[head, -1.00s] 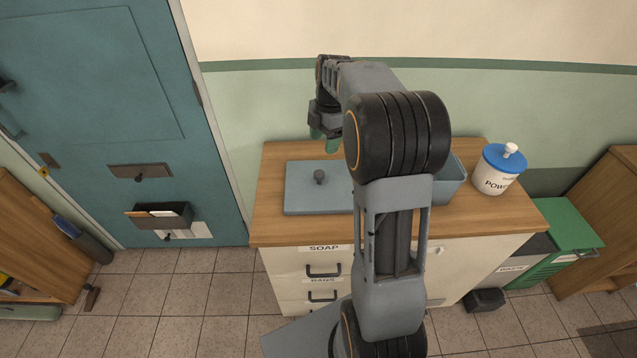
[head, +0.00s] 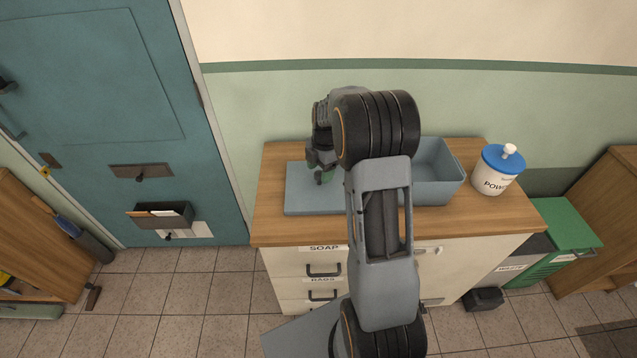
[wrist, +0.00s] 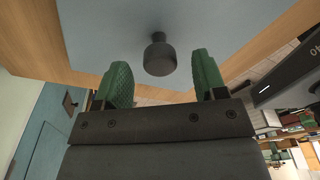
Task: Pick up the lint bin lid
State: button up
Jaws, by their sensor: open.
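The lint bin lid (head: 300,197) is a flat blue-grey slab with a dark knob, lying on the wooden top of the cabinet. In the wrist view the lid (wrist: 105,35) fills the upper part, and its round dark knob (wrist: 159,56) stands between and just beyond my fingertips. My gripper (wrist: 162,78) is open, with a green pad on either side and nothing held. In the head view my gripper (head: 325,176) is low over the lid at the knob, and my arm hides part of the lid's right side.
An open blue-grey bin (head: 436,197) stands right of the lid, partly behind my arm. A white powder jar with a blue lid (head: 497,170) stands at the counter's right end. The wall is close behind the counter (head: 275,228). A green-lidded waste bin (head: 562,235) is on the floor at right.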

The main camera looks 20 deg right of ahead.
jog(key=shift+a+f, duration=0.15)
jog(key=shift+f, duration=1.1)
jog(key=c, duration=1)
